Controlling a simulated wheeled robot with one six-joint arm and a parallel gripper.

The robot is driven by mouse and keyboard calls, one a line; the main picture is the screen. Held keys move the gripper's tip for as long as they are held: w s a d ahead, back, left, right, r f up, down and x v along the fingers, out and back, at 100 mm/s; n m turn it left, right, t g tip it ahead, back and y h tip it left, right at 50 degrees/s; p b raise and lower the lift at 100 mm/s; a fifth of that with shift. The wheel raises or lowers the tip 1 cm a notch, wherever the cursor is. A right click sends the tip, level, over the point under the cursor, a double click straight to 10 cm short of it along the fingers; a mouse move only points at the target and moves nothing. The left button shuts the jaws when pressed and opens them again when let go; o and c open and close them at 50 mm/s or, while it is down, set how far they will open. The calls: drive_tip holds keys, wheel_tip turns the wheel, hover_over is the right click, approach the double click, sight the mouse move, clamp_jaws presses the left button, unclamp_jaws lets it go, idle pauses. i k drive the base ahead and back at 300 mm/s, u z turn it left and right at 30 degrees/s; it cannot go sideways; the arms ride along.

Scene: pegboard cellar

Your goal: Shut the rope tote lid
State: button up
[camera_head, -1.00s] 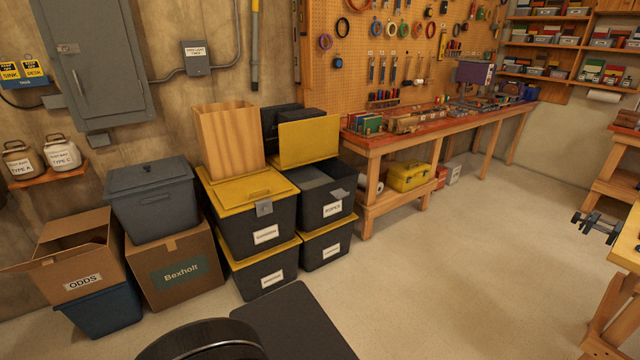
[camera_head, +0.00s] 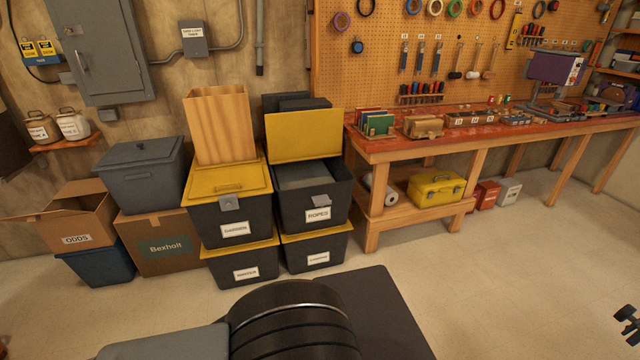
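The rope tote (camera_head: 342,206) is a black bin with a white label that reads ROPES. It sits on top of another black tote in the middle of the view. Its yellow lid (camera_head: 304,134) stands open, tilted up at the back of the bin. Something dark grey shows inside the open top; I cannot tell what it is. My gripper is not in view; only dark parts of my own body show at the bottom.
A yellow-lidded tote (camera_head: 229,183) stands close on the left, with a tall wooden box (camera_head: 220,125) on it. A workbench (camera_head: 385,155) stands right of the totes. Cardboard boxes (camera_head: 165,247) stand at left.

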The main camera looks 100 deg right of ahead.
sight(295, 136)
drive_tip(key=z, duration=3.7)
drive_tip(key=i, duration=0.95)
drive_tip(key=z, duration=0.6)
drive_tip(key=i, duration=1.05)
drive_tip(key=u, duration=0.8)
drive_tip(key=i, duration=0.85)
drive_tip(key=u, duration=0.95)
